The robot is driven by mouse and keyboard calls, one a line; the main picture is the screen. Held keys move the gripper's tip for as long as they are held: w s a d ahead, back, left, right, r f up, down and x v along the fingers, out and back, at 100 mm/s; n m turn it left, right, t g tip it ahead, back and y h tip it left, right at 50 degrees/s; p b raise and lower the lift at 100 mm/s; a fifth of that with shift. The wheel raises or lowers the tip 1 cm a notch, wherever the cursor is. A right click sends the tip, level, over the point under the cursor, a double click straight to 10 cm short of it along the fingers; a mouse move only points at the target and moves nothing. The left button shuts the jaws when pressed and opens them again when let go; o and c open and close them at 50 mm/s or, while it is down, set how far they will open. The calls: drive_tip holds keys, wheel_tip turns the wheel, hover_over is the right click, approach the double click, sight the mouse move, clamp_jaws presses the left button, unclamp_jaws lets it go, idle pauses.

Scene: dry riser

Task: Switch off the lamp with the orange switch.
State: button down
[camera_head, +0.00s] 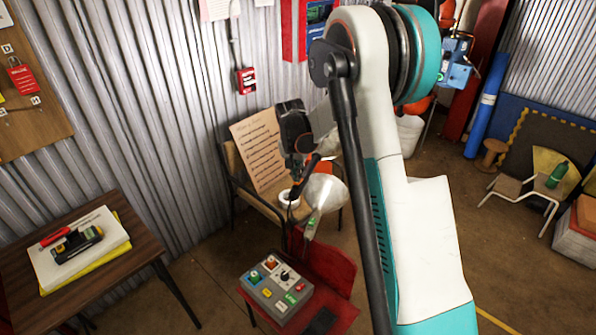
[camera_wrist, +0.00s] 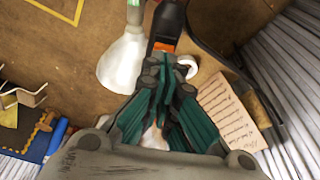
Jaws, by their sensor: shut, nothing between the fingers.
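A white cone-shaped piece, looking like a lamp shade (camera_head: 325,191), shows left of my arm in the head view. It is also at the upper left of the wrist view (camera_wrist: 122,66). A grey box (camera_head: 277,288) with several coloured controls, one of them orange-red (camera_head: 270,263), sits on a red surface. A black item with an orange patch (camera_wrist: 163,46) lies beyond my fingertips in the wrist view; I cannot tell whether it is a switch. My gripper (camera_wrist: 174,68) is shut and empty, its teal fingers together beside the white cone. Contact cannot be told.
A chair (camera_head: 232,168) holds a written board (camera_head: 258,150). A white tape roll (camera_head: 289,198) is near my gripper. A wooden table (camera_head: 118,285) with papers and a yellow-black tool stands at left. The corrugated wall is behind. Open floor shows at right.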

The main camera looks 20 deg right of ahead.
drive_tip(key=shift+s+a+f+t+h+b, duration=0.25)
drive_tip(key=shift+f+t+h+b, duration=0.15)
drive_tip(key=shift+f+b, duration=0.2)
drive_tip(key=shift+r, duration=0.25)
drive_tip(key=shift+w+d, duration=0.1)
drive_tip(key=shift+d, duration=0.05)
